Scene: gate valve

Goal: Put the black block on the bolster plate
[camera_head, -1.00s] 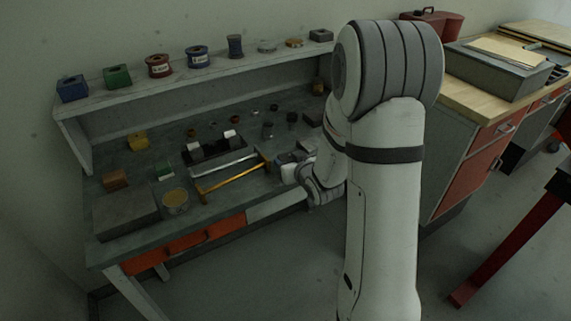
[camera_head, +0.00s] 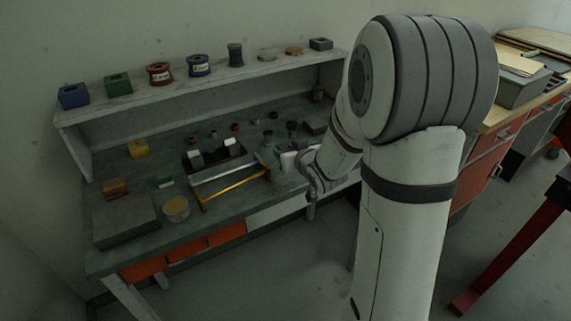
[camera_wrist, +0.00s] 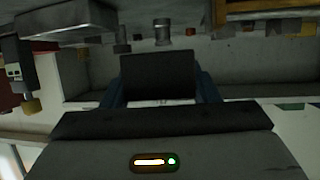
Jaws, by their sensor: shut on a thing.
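The black block (camera_wrist: 158,75) sits between the two blue fingers of my gripper (camera_wrist: 160,96) in the wrist view, and the fingers are shut on it. In the head view my gripper (camera_head: 287,160) is at the right part of the workbench, partly hidden by my arm; the block cannot be made out there. A thick grey slab (camera_head: 126,221) lies at the bench's front left, and a smaller dark slab (camera_head: 316,127) lies at its back right. I cannot tell for certain which one is the bolster plate. My gripper is apart from the front-left slab.
A tray (camera_head: 214,156) with light blocks and a yellow-handled bar (camera_head: 236,188) lie mid-bench. A round tin (camera_head: 176,208), a brown block (camera_head: 116,188) and a yellow block (camera_head: 138,149) stand at left. Several small parts stand behind the tray. A shelf (camera_head: 220,84) runs along the back.

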